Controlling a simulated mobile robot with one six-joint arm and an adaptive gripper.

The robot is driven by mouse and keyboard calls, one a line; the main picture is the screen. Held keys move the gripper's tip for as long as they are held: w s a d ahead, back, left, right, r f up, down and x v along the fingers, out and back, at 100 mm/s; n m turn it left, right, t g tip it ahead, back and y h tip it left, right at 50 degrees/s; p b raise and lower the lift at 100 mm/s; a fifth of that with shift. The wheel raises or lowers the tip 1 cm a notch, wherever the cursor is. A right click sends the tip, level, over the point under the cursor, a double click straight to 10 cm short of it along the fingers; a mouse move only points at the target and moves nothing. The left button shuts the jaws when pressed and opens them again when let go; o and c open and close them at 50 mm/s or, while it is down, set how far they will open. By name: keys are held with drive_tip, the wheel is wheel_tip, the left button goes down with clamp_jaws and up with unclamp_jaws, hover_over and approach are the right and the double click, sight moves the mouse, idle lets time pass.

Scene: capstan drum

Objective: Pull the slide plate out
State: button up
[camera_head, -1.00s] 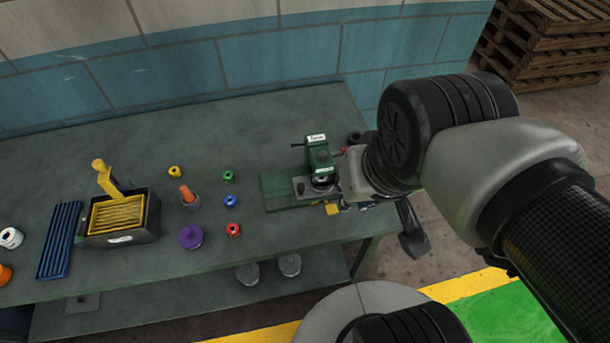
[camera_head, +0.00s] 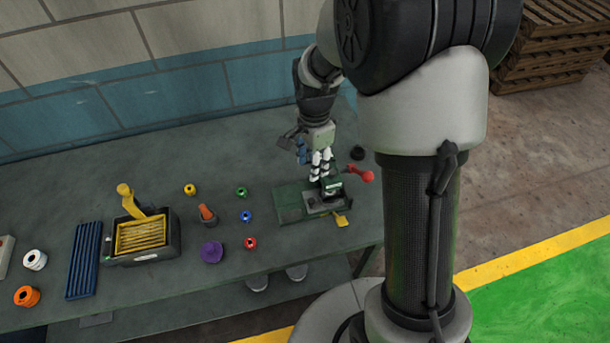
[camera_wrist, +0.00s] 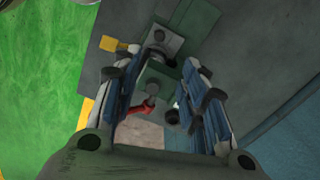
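A green device (camera_head: 288,204) sits near the right end of the bench. A grey plate lies in it (camera_head: 318,208), with a yellow tab (camera_head: 341,220) jutting from its front side; I take these for the slide plate and its pull tab. In the wrist view the grey plate (camera_wrist: 168,38) and yellow tab (camera_wrist: 108,44) lie ahead of my fingers. My gripper (camera_wrist: 163,66) is open, with blue pads on both fingers and nothing held. In the head view my gripper (camera_head: 321,175) points down over the device's rear part. Whether it touches cannot be told.
A red-knobbed lever (camera_head: 367,176) sticks out at the device's right and shows between my fingers (camera_wrist: 141,107). A dark round part (camera_head: 357,153) stands behind. The bench front is clear.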

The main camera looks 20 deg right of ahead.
sight(312, 200)
wheel_tip(312, 200, down, 17)
drive_tip(key=b, duration=0.3)
drive_tip(key=shift+f, duration=0.1)
clamp_jaws()
idle(0.5)
idle(0.3)
